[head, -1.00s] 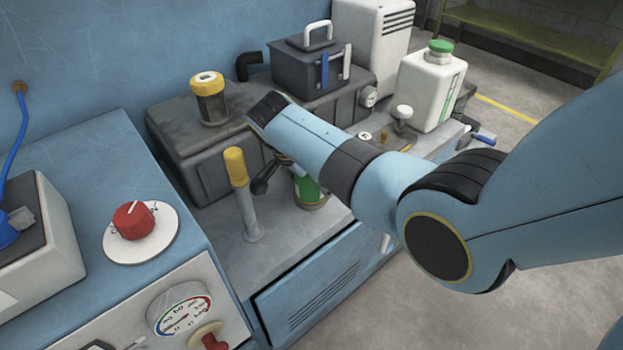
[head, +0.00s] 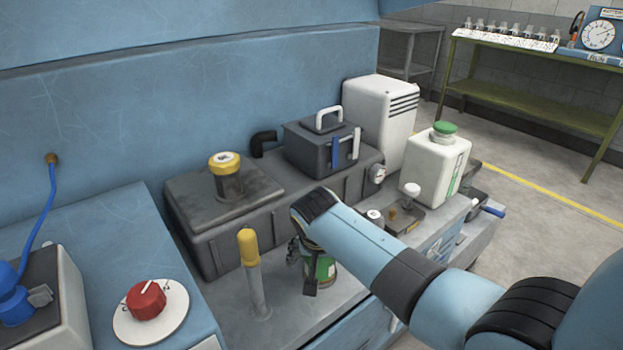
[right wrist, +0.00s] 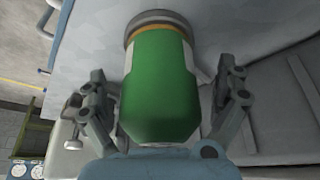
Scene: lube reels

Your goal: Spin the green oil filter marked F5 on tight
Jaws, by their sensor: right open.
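The green oil filter (head: 324,269) stands on the grey bench top, right of the yellow-topped post, and is partly hidden by my right gripper (head: 303,268). In the right wrist view the filter (right wrist: 160,85) is a green can with pale label edges at its sides. Its far end meets a dark grey ring (right wrist: 160,17) with an orange-brown band. The fingers of my right gripper (right wrist: 166,88) stand open on both sides of the can, with a visible gap on each side. No F5 mark is readable. My left gripper is not in view.
A yellow-topped post (head: 254,275) stands close to the left of my right gripper. Behind is a dark tank (head: 200,225) with a yellow cap. A white jug (head: 430,178) with a green cap stands to the right. A red knob (head: 146,300) is at lower left.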

